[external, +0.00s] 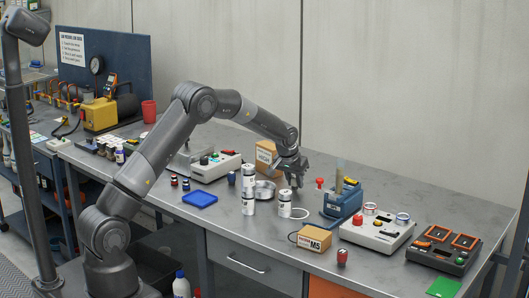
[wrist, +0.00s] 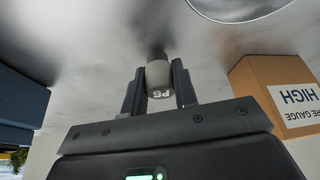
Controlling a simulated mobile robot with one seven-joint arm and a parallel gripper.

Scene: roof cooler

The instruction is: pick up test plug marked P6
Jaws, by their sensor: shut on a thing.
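The test plug marked P6 (wrist: 158,80) is a grey cylinder with a darker end, its white marking upside down in the wrist view. My gripper (wrist: 157,88) is shut on it, with one dark finger on each side. In the external view my gripper (external: 297,181) points down over the bench, to the right of the metal dish. The plug cannot be made out there, and I cannot tell whether it touches the bench.
A cardboard gauge box (wrist: 278,88) stands close on the right in the wrist view. White cylinders (external: 285,204), a red knobbed plug (external: 320,184), a blue block (external: 342,203) and a box marked M5 (external: 311,240) surround my gripper. Bare bench (external: 225,226) lies at the front.

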